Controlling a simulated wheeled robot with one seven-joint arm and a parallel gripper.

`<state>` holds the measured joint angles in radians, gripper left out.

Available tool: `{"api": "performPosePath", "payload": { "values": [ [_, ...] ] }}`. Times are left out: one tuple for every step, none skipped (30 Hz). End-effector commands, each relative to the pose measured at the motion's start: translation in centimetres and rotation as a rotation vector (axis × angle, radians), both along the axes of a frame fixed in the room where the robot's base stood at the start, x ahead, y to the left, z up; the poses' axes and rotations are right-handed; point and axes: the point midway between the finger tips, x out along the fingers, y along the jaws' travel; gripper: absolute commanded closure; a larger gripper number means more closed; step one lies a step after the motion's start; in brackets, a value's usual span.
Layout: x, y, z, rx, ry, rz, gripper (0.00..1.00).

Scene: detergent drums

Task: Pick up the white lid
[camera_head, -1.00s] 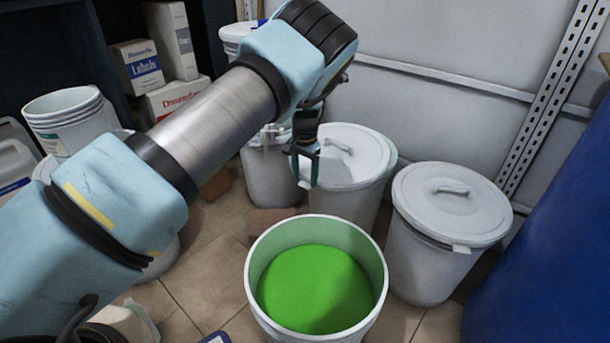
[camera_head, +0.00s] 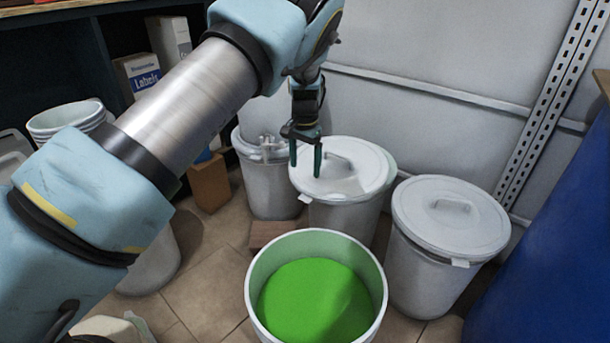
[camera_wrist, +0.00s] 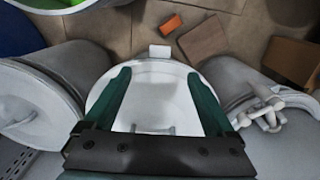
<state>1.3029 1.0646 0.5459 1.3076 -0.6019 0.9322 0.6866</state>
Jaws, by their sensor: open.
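A round white lid (camera_head: 368,160) with a raised handle sits on the middle drum, behind the green-filled bucket. My gripper (camera_head: 305,162) points down over the left part of this lid, open and empty. In the wrist view the lid (camera_wrist: 157,100) lies between and beyond the two spread fingers of my gripper (camera_wrist: 157,75), and its handle shows near the palm. I cannot tell how large the gap between the fingertips and the lid is. A second, similar white lid (camera_head: 415,210) sits on the drum to the right.
An open bucket (camera_head: 254,290) of green material stands in front. A drum with a clamp-like fitting (camera_head: 268,190) stands left of the middle one. A large blue drum (camera_head: 550,240) fills the right edge. A brick-like block (camera_head: 268,232) lies on the floor.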

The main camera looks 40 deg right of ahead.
Motion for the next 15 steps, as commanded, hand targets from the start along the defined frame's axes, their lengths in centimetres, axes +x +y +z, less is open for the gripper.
{"api": "performPosePath", "payload": {
  "values": [
    [-0.01,-0.03,0.71,-0.002,0.0,0.001,0.11],
    [-0.01,-0.02,0.97,-0.001,0.001,0.001,0.11],
    [-0.01,-0.01,1.24,-0.001,0.0,0.0,0.11],
    [0.0,0.01,1.37,0.0,0.0,0.0,0.11],
    [-0.01,0.02,1.47,0.0,0.0,0.0,0.11],
    [-0.02,0.03,1.56,0.001,0.0,0.0,0.11],
    [-0.02,0.03,1.59,0.001,0.0,0.0,0.11],
    [-0.02,0.03,1.6,0.001,0.0,0.0,0.11],
    [-0.02,0.04,1.6,0.001,0.0,0.0,0.11],
    [-0.02,0.04,1.6,0.001,0.0,0.0,0.11],
    [-0.02,0.03,1.59,0.001,0.0,0.0,0.11],
    [-0.02,0.03,1.59,0.001,0.0,0.0,0.11],
    [-0.02,0.03,1.59,0.001,0.0,0.0,0.11],
    [-0.02,0.03,1.59,0.001,0.0,0.0,0.11],
    [-0.02,0.0,1.58,0.001,0.0,-0.002,0.15]
  ]
}}
